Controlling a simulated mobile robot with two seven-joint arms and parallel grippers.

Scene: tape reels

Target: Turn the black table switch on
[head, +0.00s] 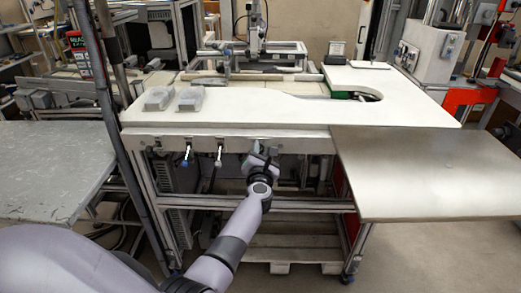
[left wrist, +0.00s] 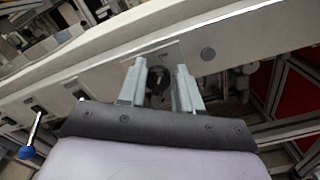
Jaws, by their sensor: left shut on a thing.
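My left gripper (head: 262,153) is at the front rail of the white table (head: 290,107), below the tabletop edge. In the left wrist view its two grey fingers (left wrist: 160,82) stand on either side of the black table switch (left wrist: 157,76), a dark round knob on the rail, and are shut on it. A small label plate (left wrist: 158,49) shows just above the knob; I cannot read it clearly. The knob's turned position is hard to tell. In the head view the gripper hides the switch. My right gripper is not in view.
Left of the gripper, two levers hang from the rail, one with a blue tip (head: 186,163) and a white one (head: 219,156). Two clear boxes (head: 158,98) sit on the tabletop. A lower side table (head: 430,175) stands at right, a grey table (head: 50,160) at left.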

